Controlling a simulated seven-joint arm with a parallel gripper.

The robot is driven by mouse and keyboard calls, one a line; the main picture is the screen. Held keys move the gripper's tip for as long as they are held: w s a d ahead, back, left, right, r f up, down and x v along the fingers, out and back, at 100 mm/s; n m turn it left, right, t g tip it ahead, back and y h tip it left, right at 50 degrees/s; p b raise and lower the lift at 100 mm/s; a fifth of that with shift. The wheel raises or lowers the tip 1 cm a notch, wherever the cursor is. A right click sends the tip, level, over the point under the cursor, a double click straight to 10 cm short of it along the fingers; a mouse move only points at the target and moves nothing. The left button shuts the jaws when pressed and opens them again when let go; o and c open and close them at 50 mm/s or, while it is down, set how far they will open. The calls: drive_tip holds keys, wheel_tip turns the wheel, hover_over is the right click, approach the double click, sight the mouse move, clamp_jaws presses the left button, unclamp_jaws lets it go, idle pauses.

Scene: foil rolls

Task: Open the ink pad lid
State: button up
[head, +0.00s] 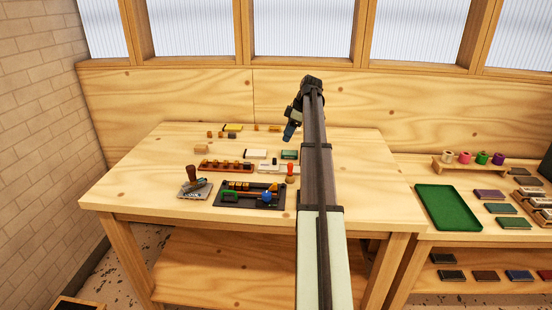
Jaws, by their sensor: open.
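My gripper (289,135) hangs from the end of my arm above the back right part of the wooden table (140,172). It is small and dark here, open, with nothing seen between its fingers. A small flat green block (289,154), possibly the ink pad, lies on the table just below the gripper in the picture. It looks closed, but it is too small to make out a lid or hinge. A white flat block (255,153) lies to its left. My arm hides the table to the right of the green block.
A red-handled stamp (291,171) stands in front of the green block. A dark tray (238,205), a red-brown rack (226,165) and a dark-handled stamp (195,182) are nearer. The right table holds a green tray (447,207), foil rolls (465,158) and several flat pads.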

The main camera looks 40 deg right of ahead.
sight(275, 159)
drive_tip(key=x, duration=1.2)
drive_tip(key=shift+w+f, duration=0.1)
drive_tip(key=shift+f, duration=0.1)
drive_tip(key=shift+c, duration=0.3)
clamp_jaws()
